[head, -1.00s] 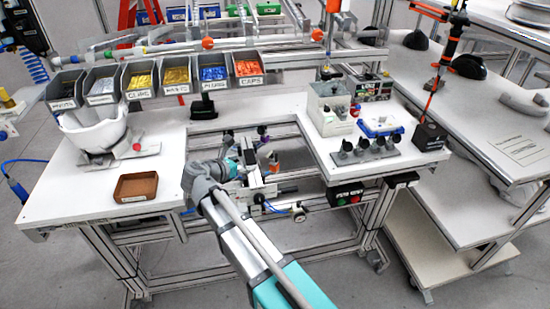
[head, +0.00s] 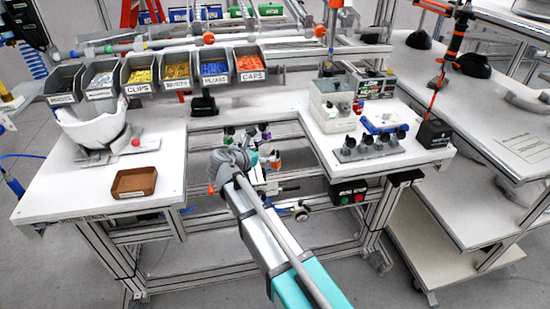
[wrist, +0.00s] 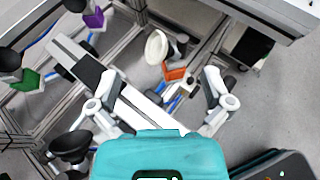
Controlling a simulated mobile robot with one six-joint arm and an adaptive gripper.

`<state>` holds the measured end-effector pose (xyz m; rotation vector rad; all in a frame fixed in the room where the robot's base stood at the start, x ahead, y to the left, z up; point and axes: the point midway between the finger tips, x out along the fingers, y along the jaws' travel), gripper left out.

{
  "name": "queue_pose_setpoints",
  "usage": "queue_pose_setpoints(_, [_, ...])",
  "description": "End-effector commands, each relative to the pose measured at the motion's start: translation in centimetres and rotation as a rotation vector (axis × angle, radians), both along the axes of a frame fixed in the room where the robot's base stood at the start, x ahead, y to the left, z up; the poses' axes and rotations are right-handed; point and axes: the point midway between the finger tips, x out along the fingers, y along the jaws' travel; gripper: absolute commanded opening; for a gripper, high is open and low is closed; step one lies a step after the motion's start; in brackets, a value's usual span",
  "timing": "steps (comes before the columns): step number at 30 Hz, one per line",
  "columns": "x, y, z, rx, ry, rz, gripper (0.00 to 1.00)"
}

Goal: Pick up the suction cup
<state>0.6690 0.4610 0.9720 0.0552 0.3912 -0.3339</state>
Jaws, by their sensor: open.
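My gripper (wrist: 161,84) is open and empty, its two grey fingers spread apart under the teal body. In the wrist view, a pale round cup (wrist: 157,46) with an orange block (wrist: 174,73) below it sits just past the fingertips, roughly between them and not touching. Dark cups stand to the left: one by a purple block (wrist: 93,18), one by a green block (wrist: 27,80), and another black cup (wrist: 70,145) beside the left finger. I cannot tell which is the task's suction cup. In the head view, my arm mostly hides the gripper.
The cups stand in the recess of the white table (head: 80,195) among metal rails. Labelled bins (head: 210,72) line the back. A brown tray (head: 134,181) and white helmet shell (head: 93,122) are left; a grey block with black cups (head: 368,148) is right.

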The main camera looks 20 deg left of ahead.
Motion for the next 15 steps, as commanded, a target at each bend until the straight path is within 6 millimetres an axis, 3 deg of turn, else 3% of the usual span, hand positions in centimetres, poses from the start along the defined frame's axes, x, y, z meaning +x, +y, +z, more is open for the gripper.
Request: queue_pose_setpoints(15, [0.94,-0.64,-0.52,0.000,0.000,-0.002,1.00])
